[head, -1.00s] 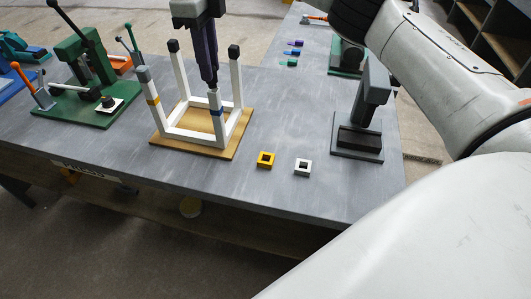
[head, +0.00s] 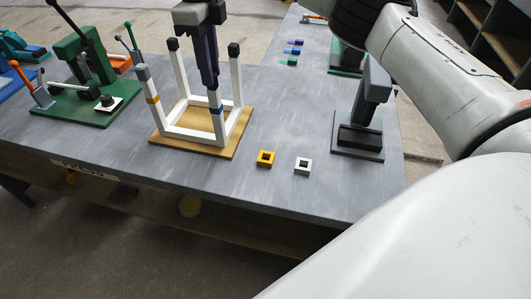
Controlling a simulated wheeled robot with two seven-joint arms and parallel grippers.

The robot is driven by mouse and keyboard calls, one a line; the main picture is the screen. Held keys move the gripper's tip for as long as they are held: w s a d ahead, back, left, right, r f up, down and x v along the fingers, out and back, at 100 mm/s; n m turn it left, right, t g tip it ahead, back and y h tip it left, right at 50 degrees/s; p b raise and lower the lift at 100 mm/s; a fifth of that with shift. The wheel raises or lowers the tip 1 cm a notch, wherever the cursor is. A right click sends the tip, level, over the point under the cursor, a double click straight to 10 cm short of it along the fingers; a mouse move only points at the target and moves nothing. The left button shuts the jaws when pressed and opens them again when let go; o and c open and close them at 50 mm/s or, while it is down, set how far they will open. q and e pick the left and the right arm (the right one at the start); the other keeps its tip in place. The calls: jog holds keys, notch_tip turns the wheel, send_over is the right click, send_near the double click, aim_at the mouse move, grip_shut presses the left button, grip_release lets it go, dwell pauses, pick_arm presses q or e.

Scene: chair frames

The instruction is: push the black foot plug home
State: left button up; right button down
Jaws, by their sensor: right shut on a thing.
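A white chair frame (head: 176,133) stands legs-up on a tan board (head: 190,147). Black foot plugs sit on its far left leg (head: 173,44) and far right leg (head: 234,49); at this size I cannot tell how deep they sit. The near left leg has a grey end (head: 142,72) and an orange band. My right gripper (head: 213,88), with dark purple fingers, points down over the top of the near right leg, which has a blue band (head: 216,111). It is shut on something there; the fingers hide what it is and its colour. My left gripper is out of view.
A dark grey stand (head: 358,147) is farther right. A green lever press (head: 83,85) stands at the left. My right arm covers the right side.

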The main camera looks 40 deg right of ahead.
jog(key=shift+f, duration=0.3)
jog(key=c, duration=1.5)
grip_release()
notch_tip(320, 180, up, 10)
jog(key=shift+r, duration=0.15)
